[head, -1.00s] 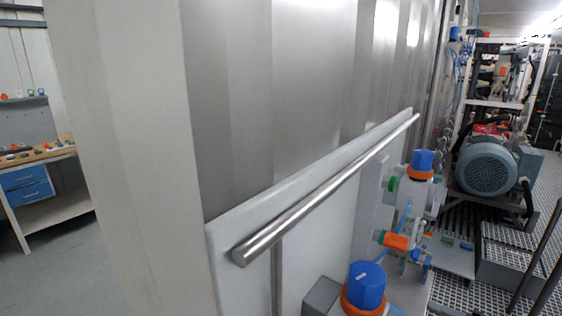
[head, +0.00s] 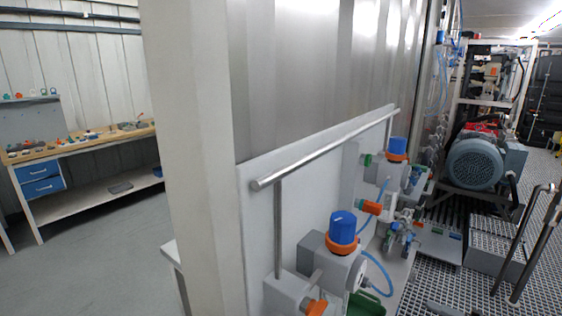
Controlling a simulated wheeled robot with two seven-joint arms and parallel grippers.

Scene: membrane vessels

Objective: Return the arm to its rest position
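Neither of my arms and neither gripper shows in the head view. Close in front stands a white panel (head: 252,215) with a steel rail (head: 325,150) along its top. A valve with a blue knob and orange collar (head: 342,228) sits at the panel's lower right. A second blue-knobbed valve (head: 397,147) is farther back along it. An orange fitting (head: 370,207) and thin blue tubing lie between them.
A pale post (head: 190,160) rises at the panel's left edge. A workbench (head: 80,150) with small parts and blue drawers stands at the left; the grey floor (head: 110,250) before it is clear. A motor (head: 475,162) and metal grating (head: 450,285) are at the right.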

